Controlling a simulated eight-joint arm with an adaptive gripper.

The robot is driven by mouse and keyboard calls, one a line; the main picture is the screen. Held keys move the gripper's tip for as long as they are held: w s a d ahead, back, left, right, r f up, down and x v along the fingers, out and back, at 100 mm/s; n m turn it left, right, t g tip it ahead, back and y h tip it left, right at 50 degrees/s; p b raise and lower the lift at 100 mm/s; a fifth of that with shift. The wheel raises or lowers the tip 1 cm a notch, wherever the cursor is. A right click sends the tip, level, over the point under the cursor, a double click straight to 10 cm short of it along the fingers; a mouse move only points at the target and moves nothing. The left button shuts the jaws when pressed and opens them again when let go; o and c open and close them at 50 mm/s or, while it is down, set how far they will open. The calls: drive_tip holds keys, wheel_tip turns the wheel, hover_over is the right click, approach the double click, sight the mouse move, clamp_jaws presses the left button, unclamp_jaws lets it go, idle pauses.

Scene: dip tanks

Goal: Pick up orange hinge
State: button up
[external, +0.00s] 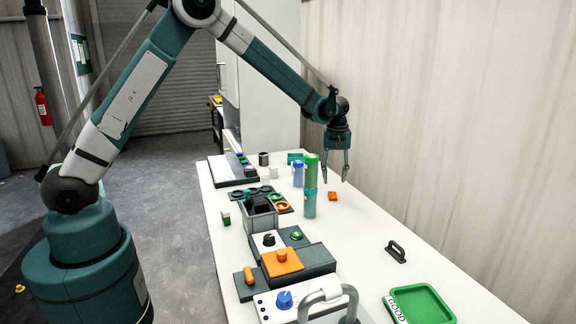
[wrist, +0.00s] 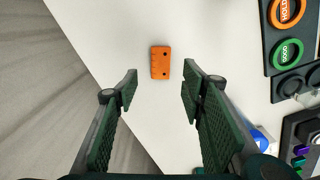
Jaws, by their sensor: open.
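The orange hinge (external: 332,196) is a small flat block lying on the white table, right of the tall green cylinder in the external view. In the wrist view the hinge (wrist: 161,63) shows two dark holes and lies ahead of the fingertips, roughly centred between them. My gripper (external: 336,179) points down above the table near the hinge, with its fingers apart. In the wrist view my gripper (wrist: 157,82) is open, with nothing between its fingers.
A tall green cylinder (external: 310,185) and a blue bottle (external: 298,174) stand left of the hinge. A black handle (external: 396,251) and a green tray (external: 448,316) are nearer the camera. A panel with round rings (wrist: 268,40) lies right.

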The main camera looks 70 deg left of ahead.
sight(333, 194)
drive_tip(key=shift+f, duration=1.25)
drive_tip(key=shift+f, duration=2.6)
drive_tip(key=c, duration=1)
